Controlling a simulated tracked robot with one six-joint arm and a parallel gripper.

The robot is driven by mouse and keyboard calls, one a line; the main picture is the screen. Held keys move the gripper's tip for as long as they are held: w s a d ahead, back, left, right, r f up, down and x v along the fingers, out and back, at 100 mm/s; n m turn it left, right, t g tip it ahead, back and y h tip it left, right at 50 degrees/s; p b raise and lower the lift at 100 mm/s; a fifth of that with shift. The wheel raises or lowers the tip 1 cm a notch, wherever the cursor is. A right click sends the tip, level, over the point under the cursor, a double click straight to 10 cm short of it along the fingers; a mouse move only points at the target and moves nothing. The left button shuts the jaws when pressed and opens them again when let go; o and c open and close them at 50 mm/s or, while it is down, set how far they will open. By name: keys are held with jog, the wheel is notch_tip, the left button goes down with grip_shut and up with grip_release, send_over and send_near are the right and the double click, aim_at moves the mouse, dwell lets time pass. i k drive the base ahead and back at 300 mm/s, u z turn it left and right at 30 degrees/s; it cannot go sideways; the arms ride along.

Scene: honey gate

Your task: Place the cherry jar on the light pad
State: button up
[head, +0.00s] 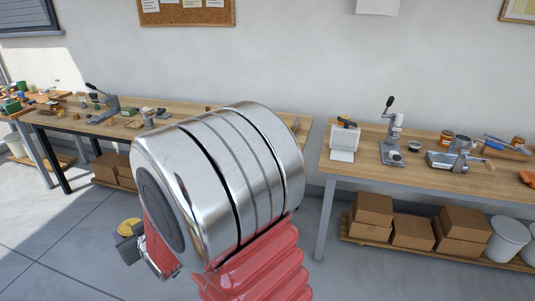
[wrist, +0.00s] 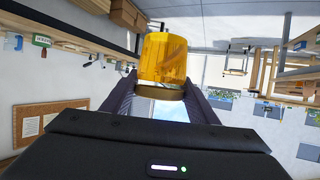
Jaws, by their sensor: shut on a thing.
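My gripper (wrist: 160,92) is shut on an amber jar (wrist: 163,58) with a darker gold band at the grip, seen upside down in the wrist view. In the head view a round yellow top (head: 130,226) shows by my dark gripper, low at left, above the floor; my arm hides much of it. I cannot tell whether this is the cherry jar. A white stand (head: 343,139) with a flat white foot (head: 341,156) is at the left of the right bench; I cannot tell if it is the light pad.
The right bench (head: 430,182) also holds a lever press (head: 393,140), a crank device (head: 455,160) and small amber jars (head: 447,138). The left bench (head: 75,118) is cluttered. A gap separates the benches. Cardboard boxes (head: 412,232) and white buckets (head: 508,238) are below the right bench.

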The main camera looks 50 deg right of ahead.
aim_at(342, 155)
jog(key=u, duration=0.25)
jog(key=i, duration=0.15)
jog(key=z, duration=1.7)
jog(key=i, duration=0.2)
jog(key=z, duration=0.75)
jog(key=i, duration=0.75)
jog(key=u, duration=0.6)
jog(key=i, duration=0.7)
jog(key=u, duration=0.05)
